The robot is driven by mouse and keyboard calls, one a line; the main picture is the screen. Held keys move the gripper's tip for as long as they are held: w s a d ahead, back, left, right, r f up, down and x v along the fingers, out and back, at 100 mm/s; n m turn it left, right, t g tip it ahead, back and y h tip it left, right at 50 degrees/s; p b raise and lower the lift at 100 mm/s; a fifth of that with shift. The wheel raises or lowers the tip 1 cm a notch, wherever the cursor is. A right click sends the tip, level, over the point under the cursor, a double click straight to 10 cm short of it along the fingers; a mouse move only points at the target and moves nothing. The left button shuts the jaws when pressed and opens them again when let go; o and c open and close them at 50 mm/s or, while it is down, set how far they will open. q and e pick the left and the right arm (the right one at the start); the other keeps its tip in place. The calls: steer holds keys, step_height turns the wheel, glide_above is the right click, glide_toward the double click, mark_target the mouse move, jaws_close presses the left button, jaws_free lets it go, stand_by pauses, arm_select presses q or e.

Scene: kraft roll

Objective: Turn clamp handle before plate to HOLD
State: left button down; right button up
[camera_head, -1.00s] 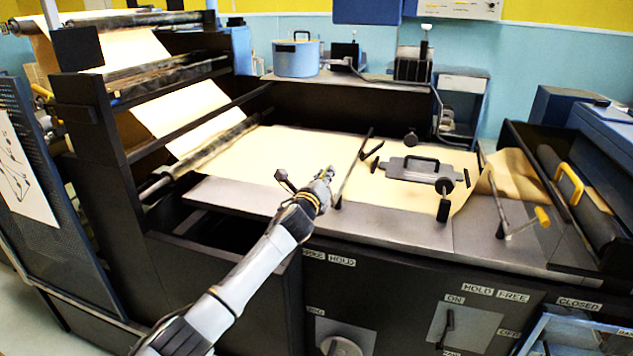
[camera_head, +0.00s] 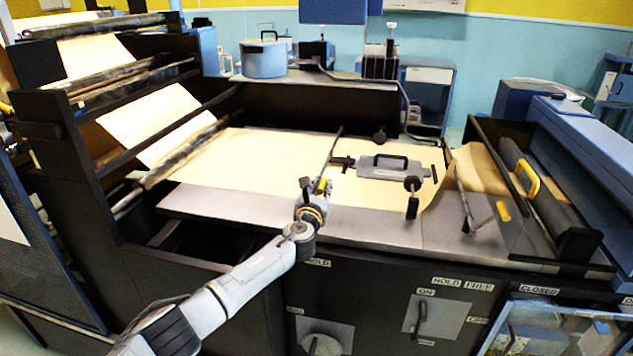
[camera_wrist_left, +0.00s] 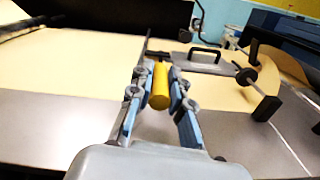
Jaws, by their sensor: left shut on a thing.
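My left gripper (camera_head: 318,190) is at the front edge of the paper-covered table. It is shut on the yellow clamp handle (camera_wrist_left: 160,86), which stands between its blue-padded fingers in the left wrist view. The yellow also shows at the fingertips in the head view. A thin dark clamp bar (camera_head: 334,148) runs from behind the gripper back over the paper; its near end is hidden. The grey plate (camera_head: 372,170) with a black handle lies flat on the paper, right of the gripper. A HOLD label (camera_head: 319,263) is on the front panel below the gripper. My right gripper is not in view.
A dark knob on a post (camera_head: 412,196) stands at the plate's front. Brown paper (camera_head: 240,165) covers the table; its right end curls up.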

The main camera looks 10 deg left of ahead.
arm_select(q)
steer(key=shift+d+f, duration=0.15)
steer(key=shift+d, duration=0.05)
stand_by(0.4)
steer(key=c, duration=1.3)
jaws_free()
steer(key=shift+o, duration=0.2)
steer(key=s, duration=1.2)
steer(key=shift+a, duration=0.2)
